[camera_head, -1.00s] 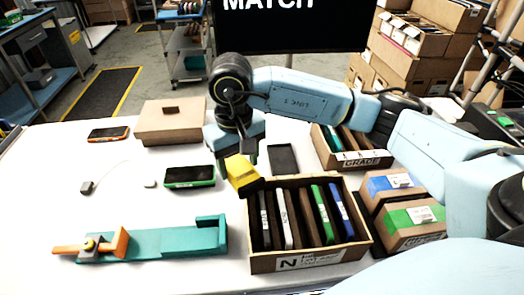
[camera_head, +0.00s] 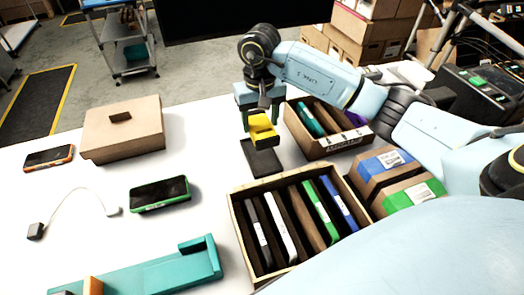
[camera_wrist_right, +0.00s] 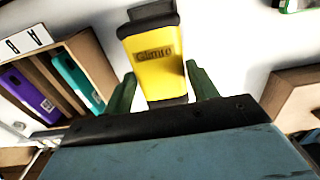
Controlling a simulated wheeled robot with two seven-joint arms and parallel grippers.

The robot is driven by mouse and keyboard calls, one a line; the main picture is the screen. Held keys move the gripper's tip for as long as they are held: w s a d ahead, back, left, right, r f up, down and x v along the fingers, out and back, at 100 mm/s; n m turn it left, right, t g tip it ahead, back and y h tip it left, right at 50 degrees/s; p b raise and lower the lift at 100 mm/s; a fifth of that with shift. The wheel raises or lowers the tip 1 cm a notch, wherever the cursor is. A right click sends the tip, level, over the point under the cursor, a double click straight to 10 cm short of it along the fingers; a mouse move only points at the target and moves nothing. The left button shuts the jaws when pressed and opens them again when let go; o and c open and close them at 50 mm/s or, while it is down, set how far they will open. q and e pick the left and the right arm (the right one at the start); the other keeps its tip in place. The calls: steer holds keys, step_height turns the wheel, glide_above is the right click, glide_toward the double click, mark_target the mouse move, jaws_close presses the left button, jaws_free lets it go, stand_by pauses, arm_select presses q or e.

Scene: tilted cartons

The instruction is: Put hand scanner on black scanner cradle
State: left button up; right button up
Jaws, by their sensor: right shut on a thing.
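The hand scanner (camera_head: 262,127) is yellow with black parts, and in the right wrist view its yellow face (camera_wrist_right: 152,55) carries a printed word. My right gripper (camera_head: 258,110) is shut on it, with one green finger at each side in the right wrist view (camera_wrist_right: 161,92). The black scanner cradle (camera_head: 262,163) lies on the white table, just below and in front of the scanner in the head view. Whether the scanner touches the cradle I cannot tell. The cradle is not clearly seen in the right wrist view. My left gripper is out of view.
A carton with several upright devices (camera_head: 240,222) stands in front of the cradle, and another open carton (camera_head: 345,140) stands close at its right. A closed brown box (camera_head: 124,130) and a green-edged phone (camera_head: 159,194) are on the left. Table between them is clear.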

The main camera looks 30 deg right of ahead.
mark_target(260, 132)
step_height(260, 132, down, 4)
steer(key=shift+f, duration=0.8)
step_height(260, 132, down, 2)
steer(key=shift+f, duration=0.5)
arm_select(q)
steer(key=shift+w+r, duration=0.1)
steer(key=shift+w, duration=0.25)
arm_select(e)
steer(key=shift+f, duration=0.2)
steer(key=o, duration=0.9)
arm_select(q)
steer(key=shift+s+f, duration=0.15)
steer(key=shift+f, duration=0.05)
